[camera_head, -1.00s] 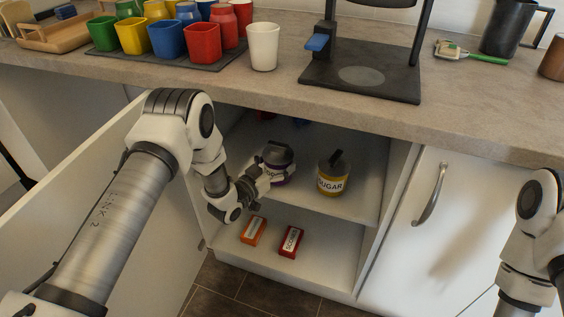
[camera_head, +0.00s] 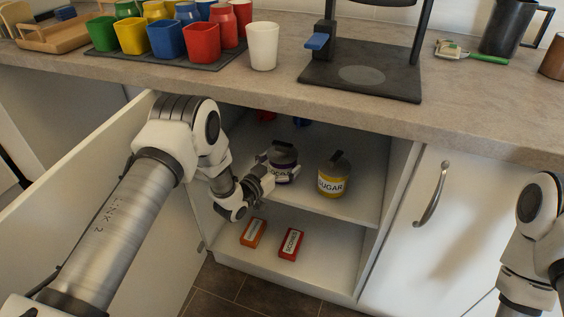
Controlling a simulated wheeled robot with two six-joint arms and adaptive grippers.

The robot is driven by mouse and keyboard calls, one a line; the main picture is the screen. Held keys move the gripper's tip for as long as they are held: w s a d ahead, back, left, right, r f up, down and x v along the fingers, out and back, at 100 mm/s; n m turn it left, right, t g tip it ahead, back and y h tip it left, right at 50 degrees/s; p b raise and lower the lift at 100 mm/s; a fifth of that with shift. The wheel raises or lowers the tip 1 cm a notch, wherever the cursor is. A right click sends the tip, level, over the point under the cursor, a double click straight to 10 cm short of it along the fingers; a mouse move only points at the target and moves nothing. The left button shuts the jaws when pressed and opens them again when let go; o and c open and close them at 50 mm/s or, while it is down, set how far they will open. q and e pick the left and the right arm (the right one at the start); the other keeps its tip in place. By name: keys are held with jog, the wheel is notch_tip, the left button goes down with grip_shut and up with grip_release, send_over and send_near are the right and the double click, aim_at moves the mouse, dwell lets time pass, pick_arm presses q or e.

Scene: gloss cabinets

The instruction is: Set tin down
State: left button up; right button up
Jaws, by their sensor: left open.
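The tin (camera_head: 284,163), dark-lidded with a purple band, stands upright on the upper shelf (camera_head: 352,207) of the open cabinet. My left gripper (camera_head: 270,170) is at the tin's left side, with its jaws open. The gripper partly covers the tin, so I cannot tell whether a finger still touches it. A yellow sugar tin (camera_head: 333,176) with a dark lid stands to the right on the same shelf, apart from it. My right arm shows at the right edge, but its gripper is out of view.
An orange box (camera_head: 253,233) and a red box (camera_head: 291,244) lie on the lower shelf. The open door (camera_head: 90,200) is on the left, and the cabinet's right wall (camera_head: 395,180) bounds the shelf. The countertop (camera_head: 270,95) overhangs above. Red and blue items sit deeper inside.

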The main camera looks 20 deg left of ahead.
pick_arm(q)
jog(key=shift+r, duration=0.15)
jog(key=shift+s+a, duration=0.1)
jog(key=shift+s, duration=0.15)
jog(key=p+v, duration=0.3)
jog(key=v, duration=0.8)
jog(key=s+d+f+n+g+y, duration=0.25)
jog(key=s+f+g, duration=0.55)
jog(key=s+f, duration=0.4)
jog(key=s+f+n+g+y, duration=0.1)
jog(key=s+g, duration=0.3)
jog(key=s, duration=0.7)
jog(key=s+a+f+n+g+y, duration=0.1)
jog(key=s+g, duration=0.4)
jog(key=s, duration=0.7)
jog(key=shift+a+f+y, duration=0.2)
jog(key=shift+f+y, duration=0.55)
jog(key=shift+f, duration=0.05)
